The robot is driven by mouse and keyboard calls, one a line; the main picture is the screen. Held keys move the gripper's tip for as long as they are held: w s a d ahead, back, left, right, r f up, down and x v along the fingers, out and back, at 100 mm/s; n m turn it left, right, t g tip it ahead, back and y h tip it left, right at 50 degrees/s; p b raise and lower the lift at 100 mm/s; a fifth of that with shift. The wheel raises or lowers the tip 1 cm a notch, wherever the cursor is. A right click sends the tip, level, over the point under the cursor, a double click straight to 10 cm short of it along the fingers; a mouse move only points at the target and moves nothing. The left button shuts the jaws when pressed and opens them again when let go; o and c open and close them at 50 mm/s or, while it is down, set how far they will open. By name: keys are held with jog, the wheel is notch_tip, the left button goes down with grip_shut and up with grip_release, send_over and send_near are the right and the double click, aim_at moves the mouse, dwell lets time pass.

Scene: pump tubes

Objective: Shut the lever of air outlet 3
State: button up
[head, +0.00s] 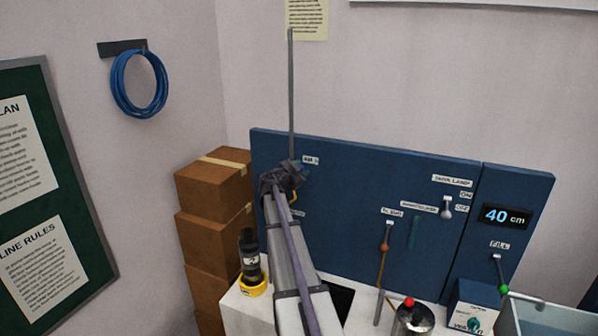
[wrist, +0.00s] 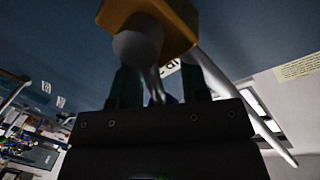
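My gripper (head: 284,180) is at the left part of the blue panel, beside a small label (head: 311,160) too small to read surely. In the wrist view, a tan-orange fitting with a pale round knob (wrist: 137,48) and a short grey lever-like rod (wrist: 156,82) is close in front of the gripper. The two dark fingers (wrist: 158,88) stand apart with the rod between them. I cannot tell whether they touch it. In the head view my arm and gripper hide most of this outlet. A tall grey tube (head: 291,90) rises upright above the gripper.
The blue panel (head: 350,170) stands behind a white bench. It carries a lamp switch (head: 447,207), a red-brown valve (head: 385,246), a green fill valve (head: 503,289) and a 40 cm display (head: 507,216). A black and yellow canister (head: 250,260) and a red-topped vessel (head: 412,316) stand near my arm.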

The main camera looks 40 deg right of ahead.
jog(key=o, duration=0.3)
jog(key=shift+a, duration=0.1)
jog(key=p+v, duration=0.1)
jog(key=v, duration=0.9)
jog(key=shift+a, duration=0.3)
jog(key=shift+s, duration=0.1)
